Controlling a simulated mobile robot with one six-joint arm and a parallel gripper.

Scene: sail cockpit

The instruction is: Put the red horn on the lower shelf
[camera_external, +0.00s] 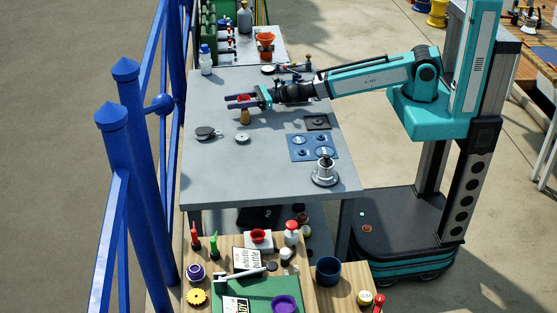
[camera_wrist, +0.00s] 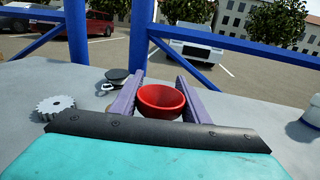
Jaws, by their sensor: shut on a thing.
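My gripper (camera_external: 230,101) reaches left over the grey table and is shut on the red horn (camera_external: 243,98). In the wrist view, the horn's round, open red mouth (camera_wrist: 162,98) faces up between the two purple fingers (camera_wrist: 160,76). A tan piece (camera_external: 244,118) shows just below the fingers in the external view; I cannot tell whether it belongs to the horn. The horn's lower part is hidden in the wrist view.
On the grey tabletop (camera_external: 215,160) are a dark round object (camera_external: 205,133), a grey gear (camera_external: 242,138), a blue panel (camera_external: 313,148) and a silver winch-like piece (camera_external: 325,172). Blue railing (camera_external: 120,130) stands left. A cluttered wooden bench (camera_external: 217,249) is in front. The front left tabletop is clear.

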